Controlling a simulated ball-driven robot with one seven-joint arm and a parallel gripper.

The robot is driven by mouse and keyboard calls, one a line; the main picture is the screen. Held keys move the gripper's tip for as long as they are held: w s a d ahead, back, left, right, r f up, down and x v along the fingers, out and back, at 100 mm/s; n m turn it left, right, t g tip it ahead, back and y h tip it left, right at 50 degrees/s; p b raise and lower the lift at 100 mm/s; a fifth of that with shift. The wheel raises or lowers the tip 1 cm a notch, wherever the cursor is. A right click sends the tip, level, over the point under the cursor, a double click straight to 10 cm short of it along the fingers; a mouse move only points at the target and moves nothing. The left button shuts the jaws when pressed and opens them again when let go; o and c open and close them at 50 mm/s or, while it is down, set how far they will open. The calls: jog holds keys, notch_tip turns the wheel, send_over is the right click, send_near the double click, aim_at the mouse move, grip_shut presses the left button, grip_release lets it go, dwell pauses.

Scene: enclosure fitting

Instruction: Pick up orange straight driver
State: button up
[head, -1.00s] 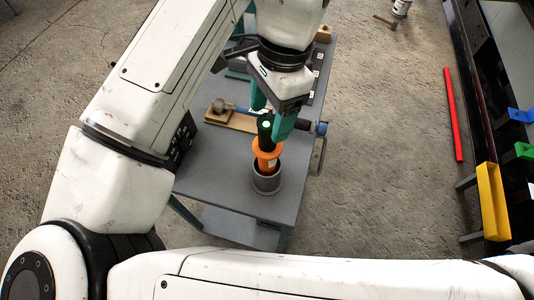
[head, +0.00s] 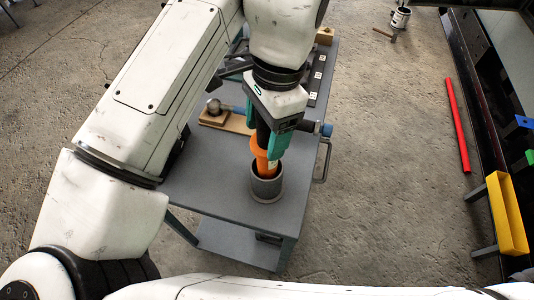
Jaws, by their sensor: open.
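The orange straight driver (head: 263,160) stands upright, leaning slightly, in a grey round holder (head: 267,188) near the front of the grey table. Its lower end is hidden inside the holder, and its dark top is partly hidden by my gripper. My gripper (head: 264,146), with green fingers, points down over the driver's upper part. The fingers are open, one on each side of it. I cannot tell whether they touch it.
On the grey table (head: 212,188), a wooden block (head: 238,125) and a blue-ended tool (head: 322,129) lie behind the driver. A metal handle (head: 325,160) sticks out at the table's right edge. A yellow bin (head: 507,214) and a red bar (head: 457,125) are far right.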

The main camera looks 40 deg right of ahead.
grip_shut()
dwell(0.7)
